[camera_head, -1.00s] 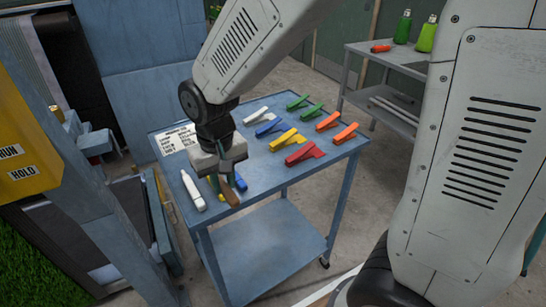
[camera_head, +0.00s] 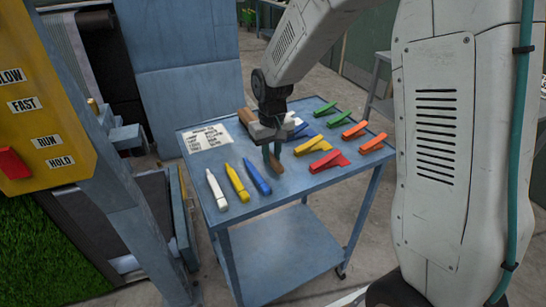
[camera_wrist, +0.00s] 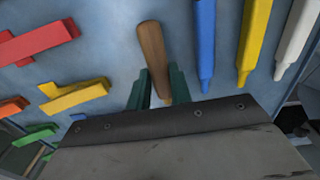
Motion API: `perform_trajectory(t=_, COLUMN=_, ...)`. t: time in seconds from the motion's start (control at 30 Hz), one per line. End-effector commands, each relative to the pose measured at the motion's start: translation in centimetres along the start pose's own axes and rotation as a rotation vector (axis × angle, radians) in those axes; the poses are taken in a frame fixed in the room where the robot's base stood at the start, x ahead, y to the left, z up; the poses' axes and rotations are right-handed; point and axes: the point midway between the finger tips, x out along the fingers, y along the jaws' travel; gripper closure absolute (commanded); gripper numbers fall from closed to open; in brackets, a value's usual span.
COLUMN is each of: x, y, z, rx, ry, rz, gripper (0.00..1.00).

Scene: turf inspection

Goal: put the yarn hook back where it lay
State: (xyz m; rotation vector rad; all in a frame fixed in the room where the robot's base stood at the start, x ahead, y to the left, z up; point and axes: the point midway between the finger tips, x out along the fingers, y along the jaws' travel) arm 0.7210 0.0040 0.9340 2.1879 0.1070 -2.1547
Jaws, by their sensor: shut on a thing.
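My gripper (camera_head: 270,152) is over the blue cart top (camera_head: 225,168), between the row of markers and the coloured clips. Its green fingers are shut on the yarn hook, whose brown wooden handle (camera_head: 276,165) sticks out below them. The wrist view shows the handle (camera_wrist: 152,50) between the two fingers (camera_wrist: 160,88), pointing away from the gripper. The hook's metal end is hidden by the gripper. I cannot tell whether the handle touches the cart top.
White (camera_head: 216,190), yellow (camera_head: 237,183) and blue (camera_head: 257,177) markers lie left of the gripper. Red (camera_head: 328,161), yellow, orange and green clips lie to the right. A printed card (camera_head: 208,138) lies at the back left. A brown thing (camera_head: 248,117) shows behind the gripper.

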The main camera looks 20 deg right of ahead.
Motion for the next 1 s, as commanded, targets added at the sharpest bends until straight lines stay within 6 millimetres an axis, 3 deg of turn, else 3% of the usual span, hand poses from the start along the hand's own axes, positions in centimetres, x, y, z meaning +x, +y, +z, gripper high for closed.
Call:
perform_trajectory(t=0.1, x=1.4, y=0.0, z=0.1, rx=0.001, ry=-0.001, rz=0.0, gripper=1.0)
perform_trajectory(t=0.47, x=1.9, y=0.0, z=0.1, rx=0.001, ry=-0.002, rz=0.0, gripper=1.0)
perform_trajectory(t=0.5, x=1.8, y=0.0, z=0.1, rx=0.001, ry=-0.001, rz=0.0, gripper=0.71)
perform_trajectory(t=0.57, x=1.8, y=0.0, z=0.1, rx=0.001, ry=-0.001, rz=0.0, gripper=0.57)
perform_trajectory(t=0.87, x=1.6, y=0.0, z=0.1, rx=0.001, ry=0.0, rz=0.0, gripper=0.57)
perform_trajectory(t=1.0, x=0.3, y=0.0, z=0.0, rx=0.001, ry=0.003, rz=0.0, gripper=0.57)
